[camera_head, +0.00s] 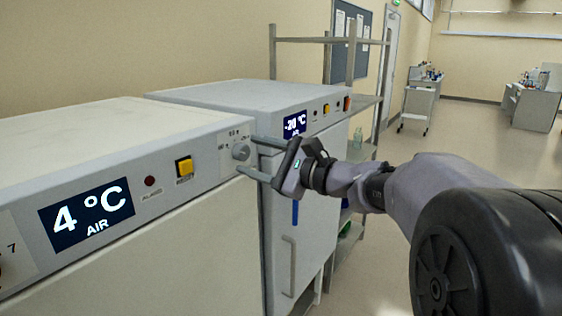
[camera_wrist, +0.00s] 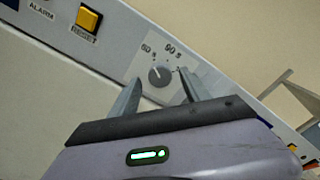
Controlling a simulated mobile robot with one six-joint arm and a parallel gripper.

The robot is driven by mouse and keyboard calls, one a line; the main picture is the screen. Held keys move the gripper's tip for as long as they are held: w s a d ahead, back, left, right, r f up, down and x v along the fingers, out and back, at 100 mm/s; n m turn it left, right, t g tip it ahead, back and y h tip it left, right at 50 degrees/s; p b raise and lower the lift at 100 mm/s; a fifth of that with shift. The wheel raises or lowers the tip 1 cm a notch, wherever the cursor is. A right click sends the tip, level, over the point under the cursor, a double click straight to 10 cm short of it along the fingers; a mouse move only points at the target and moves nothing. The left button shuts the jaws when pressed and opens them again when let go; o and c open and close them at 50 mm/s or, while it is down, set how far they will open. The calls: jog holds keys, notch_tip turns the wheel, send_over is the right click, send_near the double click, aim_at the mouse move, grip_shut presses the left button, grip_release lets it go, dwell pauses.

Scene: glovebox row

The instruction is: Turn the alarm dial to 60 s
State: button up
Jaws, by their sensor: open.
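The alarm dial (camera_head: 240,151) is a small round grey knob at the right end of the near unit's front panel. In the wrist view the dial (camera_wrist: 160,76) sits on a light plate with "60 s" at its upper left and "90 s" above it. A small pale mark shows on the knob's upper left; its exact setting is hard to read. My gripper (camera_head: 249,153) is open in front of the panel. In the wrist view its two fingers (camera_wrist: 160,80) stand apart on either side of the dial, with gaps to the knob. Whether they touch the panel cannot be told.
A yellow reset button (camera_head: 184,167), a red alarm lamp (camera_head: 150,181) and a "4 °C" display (camera_head: 87,215) lie left along the same panel. A second unit (camera_head: 300,175) showing "-20 °C" stands just behind my gripper. Open floor lies to the right.

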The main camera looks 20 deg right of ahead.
jog(key=p+v, duration=0.2)
jog(key=v, duration=1.4)
jog(key=s+a+f+n+g+h, duration=0.1)
jog(key=s+a+f+n+g, duration=0.3)
jog(key=a, duration=0.4)
jog(key=s+a+f+n+g+h, duration=0.1)
jog(key=s+a+f+n+g, duration=0.25)
jog(key=s+a+f, duration=0.35)
jog(key=s+f+n+g+h, duration=0.1)
jog(key=s+f+n+h, duration=0.5)
jog(key=s+n, duration=0.1)
jog(key=shift+s+n+h, duration=0.3)
jog(key=shift+s+n, duration=0.05)
jog(key=shift+d+f, duration=0.1)
jog(key=shift+d, duration=0.05)
jog(key=shift+c, duration=0.4)
dwell(0.5)
